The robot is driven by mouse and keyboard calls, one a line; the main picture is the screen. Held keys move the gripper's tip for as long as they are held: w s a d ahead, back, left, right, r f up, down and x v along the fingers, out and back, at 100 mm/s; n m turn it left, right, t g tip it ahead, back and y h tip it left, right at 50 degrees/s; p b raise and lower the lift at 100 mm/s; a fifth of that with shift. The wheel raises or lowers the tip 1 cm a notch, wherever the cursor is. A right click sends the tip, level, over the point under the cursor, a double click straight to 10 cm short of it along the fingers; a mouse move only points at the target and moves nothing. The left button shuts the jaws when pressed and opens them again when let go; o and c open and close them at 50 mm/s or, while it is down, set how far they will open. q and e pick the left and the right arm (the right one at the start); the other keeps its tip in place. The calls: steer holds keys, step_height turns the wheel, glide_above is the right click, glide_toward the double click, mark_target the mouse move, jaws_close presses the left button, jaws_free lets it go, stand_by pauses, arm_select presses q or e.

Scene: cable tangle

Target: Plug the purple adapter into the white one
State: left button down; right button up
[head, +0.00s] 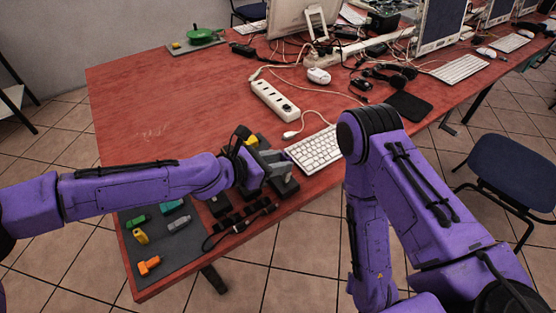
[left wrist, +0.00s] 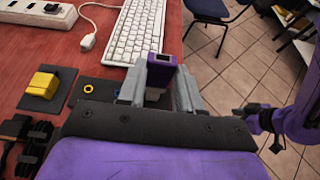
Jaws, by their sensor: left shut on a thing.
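My left gripper (head: 266,172) is over the front edge of the red table. In the left wrist view, its two grey fingers (left wrist: 157,92) are shut on the purple adapter (left wrist: 162,68), which stands out past their tips. A small pale piece (left wrist: 153,96) shows between the fingers below the purple; I cannot tell whether it is part of that adapter. The head view hides the purple adapter behind the gripper. I cannot pick out the white adapter for sure. Part of my right arm shows at the right of the left wrist view, with a dark end (left wrist: 256,116), too small to read.
A yellow block (left wrist: 42,83) sits on a dark pad left of the gripper. A white keyboard (head: 315,150) and white power strip (head: 275,99) lie beyond. A grey mat (head: 188,249) holds several coloured adapters, including an orange one (head: 149,265). Black cables lie near the front edge.

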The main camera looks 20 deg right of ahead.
arm_select(q)
steer(key=shift+f, duration=0.1)
steer(key=c, duration=0.7)
jaws_free()
steer(key=v, duration=1)
steer(key=shift+a, duration=0.2)
